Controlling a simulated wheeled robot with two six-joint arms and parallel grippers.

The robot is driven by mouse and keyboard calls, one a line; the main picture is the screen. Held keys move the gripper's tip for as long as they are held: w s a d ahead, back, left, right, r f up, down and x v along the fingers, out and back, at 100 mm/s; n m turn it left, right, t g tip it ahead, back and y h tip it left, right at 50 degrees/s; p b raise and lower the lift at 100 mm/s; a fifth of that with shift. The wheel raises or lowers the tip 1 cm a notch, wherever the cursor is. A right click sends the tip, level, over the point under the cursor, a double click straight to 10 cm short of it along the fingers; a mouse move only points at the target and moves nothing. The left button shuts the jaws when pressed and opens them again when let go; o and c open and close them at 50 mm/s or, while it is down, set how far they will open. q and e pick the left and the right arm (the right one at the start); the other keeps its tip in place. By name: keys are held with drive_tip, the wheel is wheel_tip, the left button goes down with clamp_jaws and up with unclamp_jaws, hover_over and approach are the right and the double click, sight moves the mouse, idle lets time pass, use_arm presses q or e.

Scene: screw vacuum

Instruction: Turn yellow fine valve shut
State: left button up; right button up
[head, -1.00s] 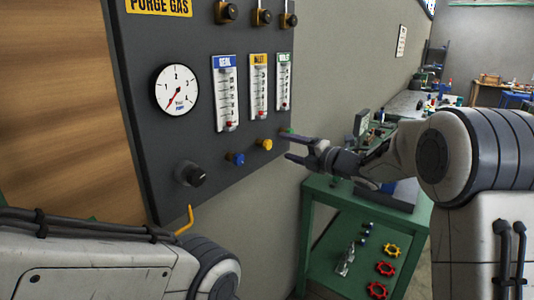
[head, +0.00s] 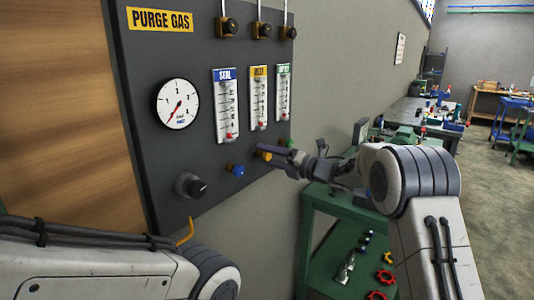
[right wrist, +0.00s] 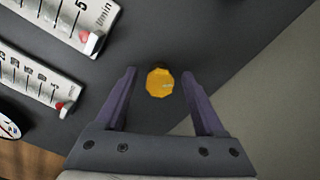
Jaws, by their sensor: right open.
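The yellow fine valve (head: 264,156) is a small knob on the dark panel, below the middle flow tube with the yellow label. In the right wrist view the yellow knob (right wrist: 160,83) sits between the tips of my two fingers, with a gap on each side. My right gripper (head: 272,153) is open at the knob; in the right wrist view the gripper (right wrist: 160,85) is empty and not touching it. In the head view the fingers partly cover the knob. My left arm shows at lower left, but its gripper is out of view.
A blue knob (head: 236,170) is left of the yellow one, and a black knob (head: 190,186) is lower left. A round gauge (head: 177,104) and flow tubes are above. A green cart (head: 316,225) with red and yellow handwheels stands below right.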

drive_tip(key=shift+w+a, duration=0.15)
drive_tip(key=shift+a, duration=0.05)
clamp_jaws()
drive_tip(key=shift+m, duration=0.3)
